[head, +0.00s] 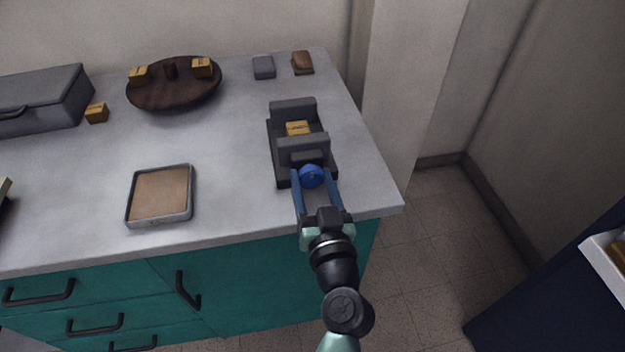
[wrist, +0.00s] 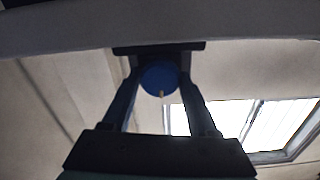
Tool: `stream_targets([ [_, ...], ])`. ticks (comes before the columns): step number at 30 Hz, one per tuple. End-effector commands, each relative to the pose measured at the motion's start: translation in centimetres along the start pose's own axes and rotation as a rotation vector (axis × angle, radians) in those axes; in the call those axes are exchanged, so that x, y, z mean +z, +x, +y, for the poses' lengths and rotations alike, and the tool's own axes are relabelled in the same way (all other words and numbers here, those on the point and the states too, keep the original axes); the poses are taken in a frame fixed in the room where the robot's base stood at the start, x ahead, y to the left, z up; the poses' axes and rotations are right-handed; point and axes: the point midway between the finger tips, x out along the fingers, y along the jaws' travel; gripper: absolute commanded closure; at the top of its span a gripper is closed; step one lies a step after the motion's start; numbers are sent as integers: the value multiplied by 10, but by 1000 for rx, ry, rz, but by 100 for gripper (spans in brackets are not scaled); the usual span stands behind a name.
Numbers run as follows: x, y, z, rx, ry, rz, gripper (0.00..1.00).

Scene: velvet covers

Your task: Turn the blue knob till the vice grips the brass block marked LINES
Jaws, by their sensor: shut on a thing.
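The dark grey vice (head: 293,110) stands at the right end of the worktop. A brass block (head: 298,128) with small dark lettering, too small to read surely, lies between its jaws. I cannot tell whether the near jaw touches the block. The blue knob (head: 312,176) is on the vice's near end. My gripper (head: 311,180) is shut on the knob, one finger on each side. In the wrist view the blue knob (wrist: 159,79) sits between the two fingertips, with a small pale mark on its lower part.
A cork-coloured tray (head: 159,225) lies at the front left. A round dark wooden board (head: 174,108) at the back carries brass blocks. Another brass block (head: 97,113) stands beside a grey case (head: 42,100). A grey block (head: 264,67) and a brown block (head: 302,62) lie behind the vice.

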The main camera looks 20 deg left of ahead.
Motion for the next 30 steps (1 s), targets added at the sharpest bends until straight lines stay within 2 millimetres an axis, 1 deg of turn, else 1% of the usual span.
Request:
stream_targets([
  [5, 0, 0, 0, 0, 36, 0, 96],
  [11, 1, 0, 0, 0, 142, -1, 96],
  [30, 0, 0, 1, 1, 735, -1, 96],
])
